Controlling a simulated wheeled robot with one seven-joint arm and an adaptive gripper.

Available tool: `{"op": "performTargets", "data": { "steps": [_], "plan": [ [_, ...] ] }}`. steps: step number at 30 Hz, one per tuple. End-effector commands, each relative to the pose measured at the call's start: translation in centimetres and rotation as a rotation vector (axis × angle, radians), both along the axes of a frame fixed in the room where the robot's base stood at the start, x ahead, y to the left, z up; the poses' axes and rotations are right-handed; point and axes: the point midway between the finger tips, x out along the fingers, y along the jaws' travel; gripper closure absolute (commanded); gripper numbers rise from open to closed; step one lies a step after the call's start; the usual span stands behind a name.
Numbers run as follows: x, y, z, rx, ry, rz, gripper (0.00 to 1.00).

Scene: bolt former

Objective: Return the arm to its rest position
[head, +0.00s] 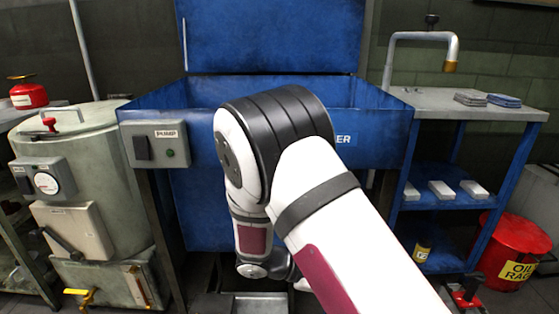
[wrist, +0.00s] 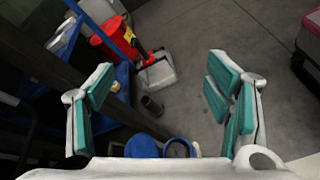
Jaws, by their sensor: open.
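My arm reaches in from the bottom right of the head view, bends at a dark elbow joint and hangs down in front of the blue washer basin (head: 390,120). My gripper (wrist: 163,105) shows in the wrist view with its teal-padded fingers spread wide and nothing between them. It points down toward the grey floor (wrist: 200,60). In the head view the gripper itself is mostly hidden behind my own arm.
A blue shelf cart (head: 440,205) and a red oily-rag bin (head: 510,250) stand at right. A grey-green tank (head: 90,160) stands at left, with a pump switch box (head: 157,144) beside it. Blue round containers (wrist: 142,146) lie low in the wrist view.

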Motion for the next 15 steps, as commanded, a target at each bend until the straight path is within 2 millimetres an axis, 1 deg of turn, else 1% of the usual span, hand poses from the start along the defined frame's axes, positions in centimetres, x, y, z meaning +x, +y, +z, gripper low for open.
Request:
{"op": "performTargets", "data": {
  "steps": [1,6,11,15],
  "plan": [
    [-0.6,-0.7,1.9,0.042,-0.024,-0.053,0.28],
    [-3.4,-2.5,6.7,0.168,-0.084,-0.215,0.28],
    [-6.5,-3.9,10.7,0.289,-0.146,-0.355,0.28],
    [-9.6,-5.0,13.8,0.396,-0.201,-0.468,0.28]
  ]
}}
